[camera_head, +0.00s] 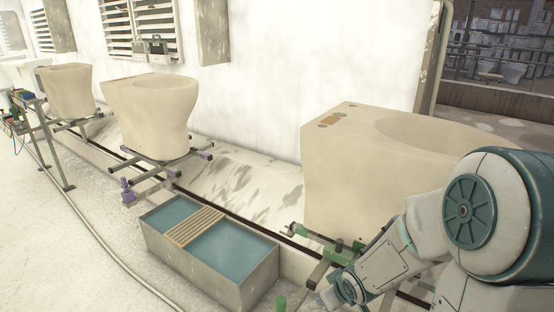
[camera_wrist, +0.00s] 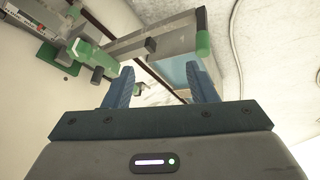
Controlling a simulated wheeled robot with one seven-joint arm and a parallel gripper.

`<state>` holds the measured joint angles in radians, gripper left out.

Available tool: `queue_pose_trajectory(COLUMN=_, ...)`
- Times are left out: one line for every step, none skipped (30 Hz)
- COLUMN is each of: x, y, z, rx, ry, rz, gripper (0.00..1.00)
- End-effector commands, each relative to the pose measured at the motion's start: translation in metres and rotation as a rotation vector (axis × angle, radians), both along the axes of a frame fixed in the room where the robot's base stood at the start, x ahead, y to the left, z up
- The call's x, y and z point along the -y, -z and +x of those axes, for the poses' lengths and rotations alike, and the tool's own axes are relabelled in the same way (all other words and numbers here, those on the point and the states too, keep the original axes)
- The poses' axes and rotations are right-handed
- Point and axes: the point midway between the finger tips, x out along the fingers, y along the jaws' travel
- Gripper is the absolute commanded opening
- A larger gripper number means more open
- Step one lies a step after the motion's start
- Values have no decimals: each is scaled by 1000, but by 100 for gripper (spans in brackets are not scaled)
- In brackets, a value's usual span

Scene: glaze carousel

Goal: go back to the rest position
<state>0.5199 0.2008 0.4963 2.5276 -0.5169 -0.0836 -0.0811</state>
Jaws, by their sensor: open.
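My gripper (camera_wrist: 163,88) is in the wrist view with its two blue fingers apart and nothing between them. Beyond the fingers are a grey metal bar with green clamps (camera_wrist: 203,43) and part of a blue-filled trough (camera_wrist: 172,72). In the head view my arm reaches in from the lower right, in front of the nearest beige ceramic piece (camera_head: 330,170). My gripper's fingertips cannot be made out there. The arm's end is low, close to the green-clamped support frame (camera_head: 322,268) under that piece. I cannot tell whether it touches the frame.
A trough of blue liquid (camera_head: 265,275) with wooden slats (camera_head: 196,227) stands left of my arm. Two more beige ceramic pieces (camera_head: 150,108) (camera_head: 70,90) sit on frames along the wall. A hose (camera_head: 92,235) runs along the floor.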

Motion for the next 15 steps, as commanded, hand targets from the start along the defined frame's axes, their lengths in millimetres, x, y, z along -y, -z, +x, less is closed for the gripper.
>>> queue_pose_trajectory(x=7, y=-42, z=-4, rx=-10, ry=39, rz=-41, gripper=52)
queue_pose_trajectory(x=11, y=-56, z=-8, rx=-23, ry=68, rz=-60, gripper=52)
queue_pose_trajectory(x=17, y=-76, z=-14, rx=-39, ry=107, rz=-81, gripper=52)
queue_pose_trajectory(x=20, y=-90, z=-18, rx=-50, ry=138, rz=-94, gripper=52)
queue_pose_trajectory(x=23, y=-106, z=-23, rx=-61, ry=168, rz=-104, gripper=52)
queue_pose_trajectory(x=26, y=-126, z=-30, rx=-75, ry=207, rz=-113, gripper=52)
queue_pose_trajectory(x=28, y=-141, z=-36, rx=-85, ry=237, rz=-116, gripper=52)
queue_pose_trajectory(x=30, y=-157, z=-42, rx=-94, ry=266, rz=-117, gripper=52)
queue_pose_trajectory(x=31, y=-177, z=-51, rx=-108, ry=303, rz=-115, gripper=52)
queue_pose_trajectory(x=31, y=-192, z=-57, rx=-118, ry=329, rz=-110, gripper=52)
queue_pose_trajectory(x=31, y=-207, z=-64, rx=-129, ry=356, rz=-103, gripper=52)
queue_pose_trajectory(x=30, y=-227, z=-74, rx=-142, ry=389, rz=-88, gripper=52)
queue_pose_trajectory(x=29, y=-241, z=-82, rx=-154, ry=412, rz=-75, gripper=52)
queue_pose_trajectory(x=27, y=-254, z=-89, rx=-165, ry=434, rz=-60, gripper=52)
queue_pose_trajectory(x=25, y=-270, z=-99, rx=-183, ry=457, rz=-39, gripper=52)
